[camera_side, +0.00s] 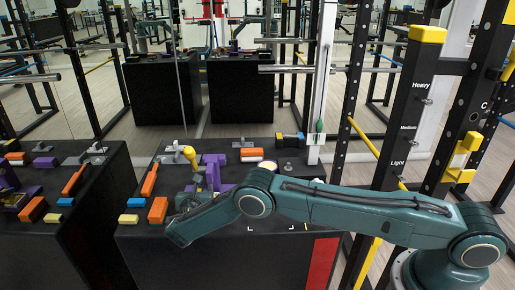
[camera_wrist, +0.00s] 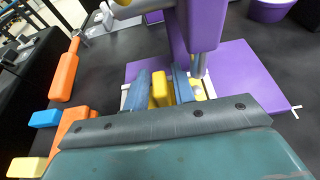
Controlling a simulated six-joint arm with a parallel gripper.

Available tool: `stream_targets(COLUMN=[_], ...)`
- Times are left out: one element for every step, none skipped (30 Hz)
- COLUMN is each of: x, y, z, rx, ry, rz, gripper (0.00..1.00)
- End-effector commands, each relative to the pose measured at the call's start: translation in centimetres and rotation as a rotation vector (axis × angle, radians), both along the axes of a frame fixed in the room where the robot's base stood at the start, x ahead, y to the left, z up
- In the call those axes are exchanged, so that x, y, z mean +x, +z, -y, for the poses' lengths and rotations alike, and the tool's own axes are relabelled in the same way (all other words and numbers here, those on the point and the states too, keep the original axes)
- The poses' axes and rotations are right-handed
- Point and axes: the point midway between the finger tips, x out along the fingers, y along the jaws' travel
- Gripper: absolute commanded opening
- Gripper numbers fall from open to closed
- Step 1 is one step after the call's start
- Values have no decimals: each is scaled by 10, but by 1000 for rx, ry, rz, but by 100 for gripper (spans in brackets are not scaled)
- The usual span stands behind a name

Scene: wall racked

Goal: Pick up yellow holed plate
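In the wrist view, my gripper (camera_wrist: 160,88) has its two blue-grey fingers apart, one on each side of a narrow yellow piece (camera_wrist: 160,92), probably the yellow holed plate. No hole shows, and I cannot tell whether the fingers touch it. More yellow shows just right of the right finger. The piece is over a purple base plate (camera_wrist: 237,75) with a purple upright (camera_wrist: 178,40). In the side view, my gripper (camera_side: 193,192) is low over the table, its fingertips partly hidden. A yellow rounded part (camera_side: 190,156) stands up there beside the purple stand (camera_side: 214,165).
An orange bar (camera_wrist: 65,72), an orange block (camera_wrist: 70,128), a blue block (camera_wrist: 45,118) and a pale yellow block (camera_wrist: 27,167) lie at the left. A purple round container (camera_wrist: 270,10) stands at the far right. The black table (camera_side: 265,222) has bare room at its front.

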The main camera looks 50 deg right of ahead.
Motion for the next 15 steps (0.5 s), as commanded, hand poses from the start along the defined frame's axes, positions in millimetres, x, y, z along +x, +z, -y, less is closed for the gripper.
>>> stream_targets(x=[0,0,0,0,0,0,0,0,0,0,0,0,0,0,0], y=[0,0,0,0,0,0,0,0,0,0,0,0,0,0,0], z=[0,0,0,0,0,0,0,0,0,0,0,0,0,0,0], rx=[0,0,0,0,0,0,0,0,0,0,0,0,0,0,0], ry=[0,0,0,0,0,0,0,0,0,0,0,0,0,0,0], rz=[0,0,0,0,0,0,0,0,0,0,0,0,0,0,0], gripper=[26,26,26,26,26,26,26,26,26,26,22,14,8,2,0])
